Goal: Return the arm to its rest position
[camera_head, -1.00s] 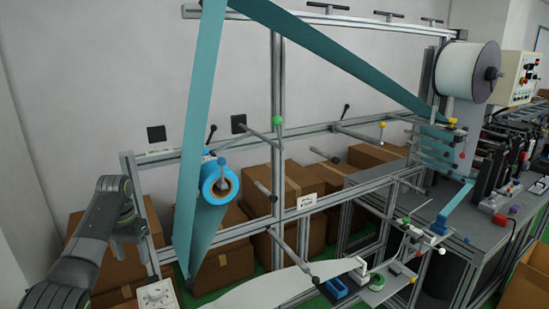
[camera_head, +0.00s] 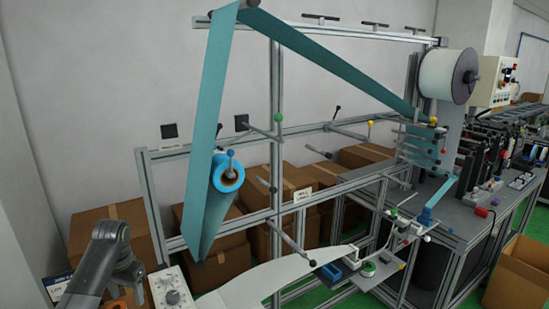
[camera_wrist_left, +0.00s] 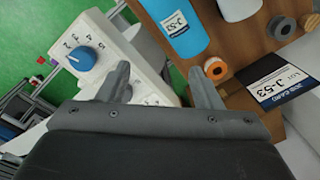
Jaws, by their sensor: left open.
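My left arm (camera_head: 98,268) rises from the bottom left corner of the head view. My left gripper (camera_wrist_left: 162,84) shows in the left wrist view with its two fingers spread and nothing between them. It hangs over a white control box (camera_wrist_left: 105,40) with a blue knob (camera_wrist_left: 82,58) and beside a brown wooden surface (camera_wrist_left: 235,65). The box also shows in the head view (camera_head: 160,283), just right of the arm. My right arm is in neither view.
The wooden surface holds a blue labelled cylinder (camera_wrist_left: 178,28), an orange ring (camera_wrist_left: 215,68) and a black-and-white J-53 card (camera_wrist_left: 283,83). The metal frame (camera_head: 150,200) with a teal roll (camera_head: 228,176) stands right of the arm. Cardboard boxes (camera_head: 110,228) stand behind.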

